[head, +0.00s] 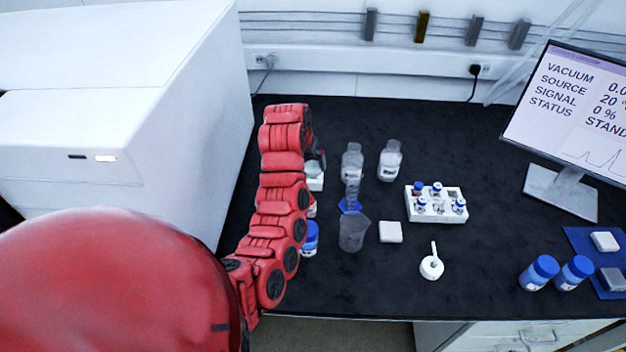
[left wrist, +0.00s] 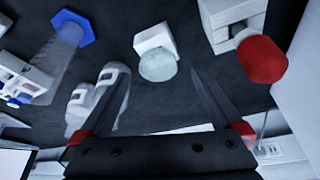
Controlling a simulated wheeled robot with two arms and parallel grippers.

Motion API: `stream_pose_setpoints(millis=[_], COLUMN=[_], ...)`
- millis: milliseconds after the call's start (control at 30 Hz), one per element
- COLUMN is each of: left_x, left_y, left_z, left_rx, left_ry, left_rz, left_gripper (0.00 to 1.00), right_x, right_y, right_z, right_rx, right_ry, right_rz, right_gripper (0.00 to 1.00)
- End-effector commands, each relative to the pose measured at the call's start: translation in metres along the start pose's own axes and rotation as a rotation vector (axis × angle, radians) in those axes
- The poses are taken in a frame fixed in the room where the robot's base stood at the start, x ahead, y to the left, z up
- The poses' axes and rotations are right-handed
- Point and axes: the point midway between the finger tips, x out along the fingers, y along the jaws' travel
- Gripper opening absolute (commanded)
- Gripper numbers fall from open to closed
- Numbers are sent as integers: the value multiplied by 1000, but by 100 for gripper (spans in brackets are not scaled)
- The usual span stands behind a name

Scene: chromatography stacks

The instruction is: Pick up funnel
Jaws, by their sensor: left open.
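My left gripper (head: 318,160) is mostly hidden behind its red arm in the head view. In the left wrist view its two fingers (left wrist: 160,84) are apart with nothing between them. A pale, translucent round piece on a white block (left wrist: 153,36) lies beyond the fingertips, apart from them. It looks like the whitish thing (head: 315,178) partly hidden by my arm in the head view. I cannot tell which of these is the funnel. My right gripper is not in view.
A blue-footed clear cylinder (head: 350,205), a clear beaker (head: 353,236), two bottles (head: 389,162) and a white vial rack (head: 450,213) stand right of my arm. A blue-capped jar (head: 310,238) is close beside it. A red-knobbed device (left wrist: 262,58) is near the gripper.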

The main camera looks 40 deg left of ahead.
Motion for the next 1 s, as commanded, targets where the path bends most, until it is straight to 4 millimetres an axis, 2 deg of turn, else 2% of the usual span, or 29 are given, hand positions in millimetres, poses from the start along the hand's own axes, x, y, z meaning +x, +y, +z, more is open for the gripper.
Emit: stream_pose_setpoints(millis=[33,267,633,1000], left_x=[1,13,54,62], left_y=[0,1,3,3], left_z=[-2,-2,-2,-3], left_rx=[0,1,2,0], left_ry=[0,2,-2,6], left_rz=[1,2,1,1], left_gripper=[100,100,100,100], right_x=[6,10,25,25], right_y=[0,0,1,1], right_z=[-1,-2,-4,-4], right_rx=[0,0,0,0], right_ry=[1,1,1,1], right_rz=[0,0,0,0], right_gripper=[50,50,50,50])
